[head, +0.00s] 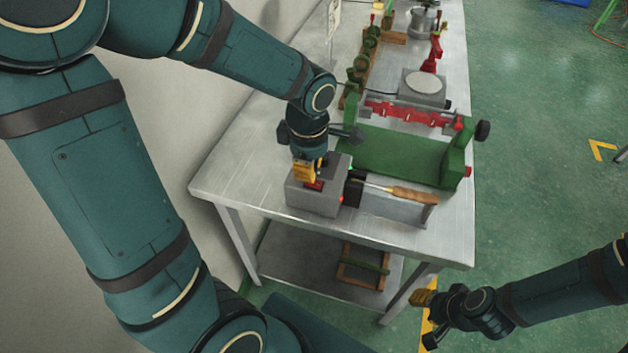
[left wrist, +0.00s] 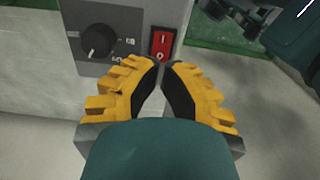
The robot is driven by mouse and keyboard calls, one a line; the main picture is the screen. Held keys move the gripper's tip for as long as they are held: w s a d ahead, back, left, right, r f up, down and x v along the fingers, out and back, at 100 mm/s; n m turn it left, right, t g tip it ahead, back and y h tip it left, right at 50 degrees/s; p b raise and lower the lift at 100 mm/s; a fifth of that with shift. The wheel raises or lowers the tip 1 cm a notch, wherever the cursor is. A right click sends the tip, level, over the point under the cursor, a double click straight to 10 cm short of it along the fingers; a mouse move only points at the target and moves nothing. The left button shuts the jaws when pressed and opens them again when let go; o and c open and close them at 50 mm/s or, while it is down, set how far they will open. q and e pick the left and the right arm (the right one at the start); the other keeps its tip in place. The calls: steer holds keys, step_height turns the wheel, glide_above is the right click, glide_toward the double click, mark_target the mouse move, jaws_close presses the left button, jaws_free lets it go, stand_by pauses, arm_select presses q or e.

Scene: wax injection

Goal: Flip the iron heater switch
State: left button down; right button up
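The iron heater is a grey box (head: 318,203) at the near left part of the metal table. Its red rocker switch (left wrist: 162,44) shows in the left wrist view, marked with a line and a circle, beside a black dial (left wrist: 97,41). In the head view the red switch (head: 314,186) is just below my left gripper (head: 304,178). In the left wrist view my left gripper (left wrist: 162,66) has its yellow fingers brought together, with the tips at the lower edge of the switch. I cannot tell whether they touch it. My right gripper (head: 425,317) is off to the right, away from the table.
A soldering iron with a wooden handle (head: 412,195) rests beside the box. A green machine (head: 395,156) stands behind it, with a grey hotplate (head: 423,86) farther back. The table's (head: 240,172) left front corner is clear.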

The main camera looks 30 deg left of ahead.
arm_select(q)
steer(key=shift+f+b, duration=1.6)
steer(key=shift+f, duration=0.15)
stand_by(1.2)
steer(key=shift+r+p, duration=2.6)
steer(key=shift+r, duration=0.95)
